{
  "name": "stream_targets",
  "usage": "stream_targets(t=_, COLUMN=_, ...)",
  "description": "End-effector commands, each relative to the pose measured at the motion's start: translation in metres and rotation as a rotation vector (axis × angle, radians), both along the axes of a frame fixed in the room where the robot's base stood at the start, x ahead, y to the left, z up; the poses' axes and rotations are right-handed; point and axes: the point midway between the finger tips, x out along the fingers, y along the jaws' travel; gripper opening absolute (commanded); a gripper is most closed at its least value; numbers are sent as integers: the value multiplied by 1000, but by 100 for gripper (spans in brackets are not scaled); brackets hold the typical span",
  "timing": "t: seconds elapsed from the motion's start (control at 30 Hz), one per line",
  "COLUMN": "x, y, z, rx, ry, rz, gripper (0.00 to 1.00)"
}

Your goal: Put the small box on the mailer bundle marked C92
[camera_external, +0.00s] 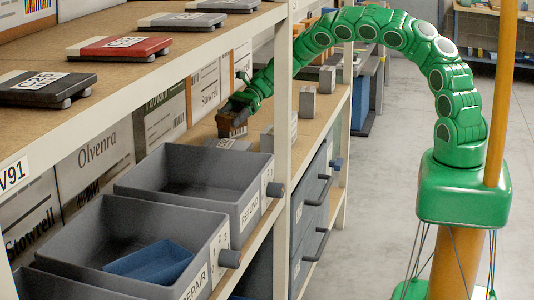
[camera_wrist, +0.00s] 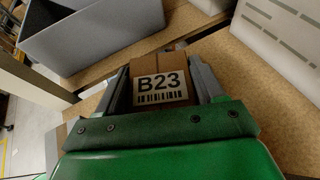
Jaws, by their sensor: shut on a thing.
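My gripper (camera_external: 238,112) is shut on a small brown cardboard box (camera_external: 232,127) and holds it over the middle shelf, behind the grey bins. In the wrist view the box (camera_wrist: 160,85) sits between the two grey fingers and its label reads B23. A low grey item with a white label (camera_external: 228,144) lies on the shelf just below the held box; its marking is too small to read surely. I cannot tell which thing is the mailer bundle marked C92.
Grey bins (camera_external: 245,205) labelled REFUND and REPAIR (camera_external: 200,270) stand in front. Cartons (camera_external: 165,117) line the shelf's back. Grey blocks (camera_external: 307,103) stand to the right, past a rack post (camera_external: 283,130). Flat labelled items (camera_external: 119,47) lie on the upper shelf. Bare shelf (camera_wrist: 235,75) shows around the gripper.

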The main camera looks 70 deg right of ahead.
Motion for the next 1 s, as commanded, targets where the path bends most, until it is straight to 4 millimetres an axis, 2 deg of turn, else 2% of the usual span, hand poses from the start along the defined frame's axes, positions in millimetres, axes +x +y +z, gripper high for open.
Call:
stream_targets(t=0.3, x=16, y=0, z=-18, rx=-1, ry=-2, rz=0, gripper=36)
stream_targets(t=0.73, x=25, y=0, z=-29, rx=0, ry=-1, rz=0, gripper=36)
stream_targets(t=1.0, x=24, y=-1, z=-58, rx=0, ry=0, rz=-1, gripper=36)
